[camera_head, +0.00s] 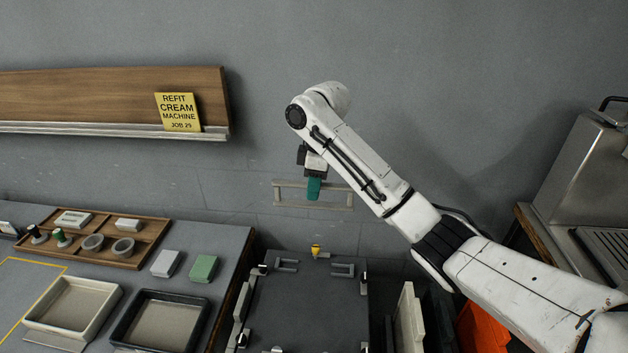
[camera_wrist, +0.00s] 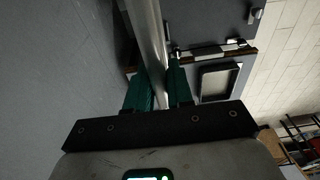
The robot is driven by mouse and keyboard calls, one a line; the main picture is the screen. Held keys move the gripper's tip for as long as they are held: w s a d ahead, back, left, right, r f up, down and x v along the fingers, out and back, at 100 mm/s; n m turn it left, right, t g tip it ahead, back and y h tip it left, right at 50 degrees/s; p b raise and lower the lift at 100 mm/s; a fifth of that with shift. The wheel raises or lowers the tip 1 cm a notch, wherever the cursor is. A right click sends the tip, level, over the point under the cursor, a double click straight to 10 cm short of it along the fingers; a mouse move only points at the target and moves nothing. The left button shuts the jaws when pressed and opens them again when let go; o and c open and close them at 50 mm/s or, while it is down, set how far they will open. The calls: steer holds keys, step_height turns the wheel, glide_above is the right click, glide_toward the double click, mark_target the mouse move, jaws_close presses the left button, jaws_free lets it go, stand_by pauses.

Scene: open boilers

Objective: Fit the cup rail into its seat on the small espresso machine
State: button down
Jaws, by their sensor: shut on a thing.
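The cup rail (camera_head: 285,184), a thin pale-grey open rectangular frame, is held upright and about level in the air, in front of the grey wall. My gripper (camera_head: 313,187) points down with teal fingers shut on the rail near its middle. In the wrist view the rail (camera_wrist: 151,35) runs up the picture as a pale bar between the two teal fingers (camera_wrist: 158,80). Below the rail stands a dark flat-topped unit (camera_head: 305,310) with grey U-shaped brackets (camera_head: 343,269) near its back edge. I cannot tell whether it is the small espresso machine.
The left bench carries a wooden parts tray (camera_head: 95,250), a cream tray (camera_head: 75,305), a black tray (camera_head: 160,320) and a green block (camera_head: 204,268). A wooden shelf (camera_head: 110,95) bears a yellow note (camera_head: 178,111). A steel machine (camera_head: 590,180) stands right. Air around the rail is clear.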

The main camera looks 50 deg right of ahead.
steer(key=shift+f+b, duration=3.15)
steer(key=shift+f, duration=8.3)
steer(key=shift+f+b, duration=0.55)
steer(key=shift+f, duration=0.4)
steer(key=c, duration=0.9)
jaws_free()
steer(key=shift+d+r, duration=0.1)
steer(key=shift+r, duration=0.45)
steer(key=r, duration=0.6)
steer(key=s+r, duration=0.1)
steer(key=r, duration=0.2)
steer(key=shift+d+r+b, duration=0.25)
steer(key=shift+r+b, duration=0.1)
